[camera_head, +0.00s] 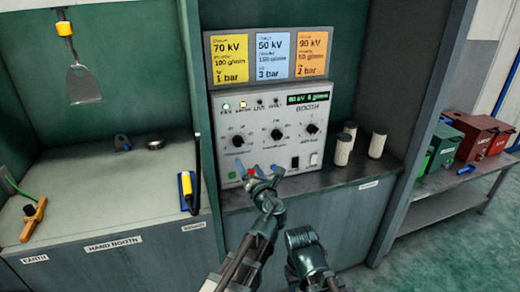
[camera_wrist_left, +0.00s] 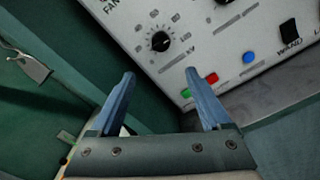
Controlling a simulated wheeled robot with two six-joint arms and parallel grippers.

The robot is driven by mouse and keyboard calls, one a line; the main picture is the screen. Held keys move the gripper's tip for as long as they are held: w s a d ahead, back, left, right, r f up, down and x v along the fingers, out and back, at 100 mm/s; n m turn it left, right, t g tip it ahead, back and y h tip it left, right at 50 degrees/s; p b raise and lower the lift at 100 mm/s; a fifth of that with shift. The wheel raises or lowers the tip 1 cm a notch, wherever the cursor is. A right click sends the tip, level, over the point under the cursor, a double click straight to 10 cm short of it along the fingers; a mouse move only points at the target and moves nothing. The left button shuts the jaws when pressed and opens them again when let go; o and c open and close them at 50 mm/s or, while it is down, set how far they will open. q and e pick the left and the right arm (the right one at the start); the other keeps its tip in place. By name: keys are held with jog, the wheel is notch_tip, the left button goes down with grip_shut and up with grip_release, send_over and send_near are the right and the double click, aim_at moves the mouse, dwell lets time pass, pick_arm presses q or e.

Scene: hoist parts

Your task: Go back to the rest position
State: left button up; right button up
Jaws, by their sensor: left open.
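My left gripper (camera_head: 257,170) is in front of the lower left part of the grey booth control panel (camera_head: 314,104). Its two blue fingers stand apart with nothing between them, as the left wrist view (camera_wrist_left: 160,75) shows. In that view a black dial (camera_wrist_left: 160,41), a green button (camera_wrist_left: 186,93), a red button (camera_wrist_left: 212,78) and a blue button (camera_wrist_left: 249,57) lie beyond the fingertips. I cannot tell how near the fingers are to the panel. The fingers of my right gripper do not show.
Three coloured cards (camera_head: 270,57) stand above the panel. Pale cylinders (camera_head: 344,150) stand right of it. A blue-and-yellow tool (camera_head: 187,190) is left of my gripper. A metal paddle (camera_head: 82,84) hangs upper left. Red and green boxes (camera_head: 478,136) sit on a right-hand shelf.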

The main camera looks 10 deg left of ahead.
pick_arm(q)
jog(key=s+a+f+n+g+h, duration=0.1)
jog(key=s+a+f+n+g, duration=0.45)
jog(key=f+n, duration=0.4)
jog(key=s+a+f+n+g, duration=0.5)
jog(key=s+f+n, duration=0.1)
jog(key=n, duration=0.7)
jog(key=s+d+f+n+g+h, duration=0.2)
jog(key=s+d+f+n+h, duration=0.15)
jog(key=s+n, duration=0.3)
jog(key=s+d+f+n+g+h, duration=0.25)
jog(key=s+n+h, duration=0.2)
jog(key=n, duration=0.35)
jog(key=s+d+r+m+g+y+p, duration=0.1)
jog(key=s+d+r+p, duration=0.4)
jog(key=d, duration=0.6)
jog(key=r+m+y+p, duration=0.1)
jog(key=m, duration=0.1)
jog(key=shift+s+r+m, duration=0.3)
